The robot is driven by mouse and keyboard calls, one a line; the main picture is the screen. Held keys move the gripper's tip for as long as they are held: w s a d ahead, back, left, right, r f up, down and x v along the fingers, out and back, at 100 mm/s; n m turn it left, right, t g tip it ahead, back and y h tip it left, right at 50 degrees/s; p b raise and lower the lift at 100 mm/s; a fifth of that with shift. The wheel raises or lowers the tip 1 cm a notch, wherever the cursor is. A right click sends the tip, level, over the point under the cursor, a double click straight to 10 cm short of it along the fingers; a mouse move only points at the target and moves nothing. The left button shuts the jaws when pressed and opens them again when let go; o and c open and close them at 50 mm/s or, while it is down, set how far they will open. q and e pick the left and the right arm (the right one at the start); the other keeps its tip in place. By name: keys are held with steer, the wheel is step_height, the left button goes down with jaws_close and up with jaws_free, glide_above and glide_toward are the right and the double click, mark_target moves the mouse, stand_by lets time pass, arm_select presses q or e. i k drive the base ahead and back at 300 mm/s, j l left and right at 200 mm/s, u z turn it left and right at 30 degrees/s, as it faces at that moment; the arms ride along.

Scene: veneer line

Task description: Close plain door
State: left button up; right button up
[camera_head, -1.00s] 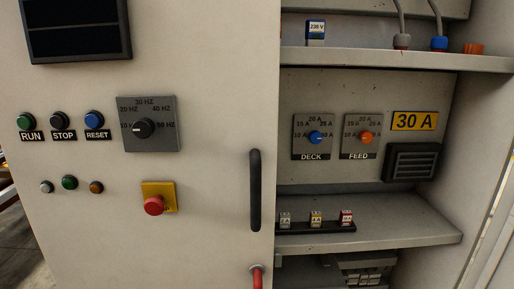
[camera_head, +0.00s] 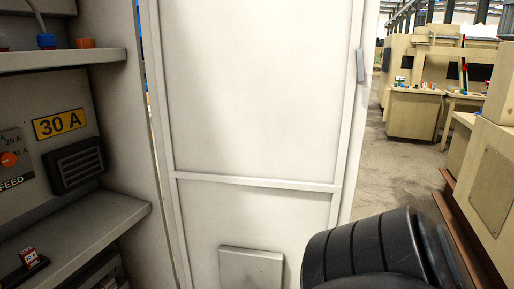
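The plain door (camera_head: 250,110) stands open in the middle of the head view, to the right of the cabinet (camera_head: 110,130). It is a tall white panel with a raised frame, a crossbar and a small grey box (camera_head: 250,268) low down. A narrow gap shows between its left edge and the cabinet side wall. A small grey part (camera_head: 361,65) sits at its right edge, near the top. A black ribbed part of my arm shows at lower right, in front of the door's lower right corner. Neither gripper is in view.
Beige machines (camera_head: 415,110) stand at back right, with another (camera_head: 490,190) close at right. Grey floor between them is open.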

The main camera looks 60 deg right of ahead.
mark_target(259, 108)
steer(key=k+l+z, duration=0.15)
steer(key=z, duration=0.3)
steer(key=l+z, duration=0.45)
steer(key=l, duration=0.45)
steer(key=k+l, duration=0.1)
steer(key=l, duration=0.35)
steer(key=l+u, duration=0.4)
steer(key=l, duration=0.5)
steer(key=l+u, duration=0.4)
steer(key=l, duration=0.5)
steer(key=l+u, duration=0.45)
steer(key=l, duration=0.45)
steer(key=l+u, duration=0.4)
steer(key=l, duration=0.3)
steer(key=k+l+u, duration=0.1)
steer(key=l+u, duration=0.3)
steer(key=l, duration=0.7)
steer(key=k+l+u, duration=0.1)
steer(key=l, duration=0.3)
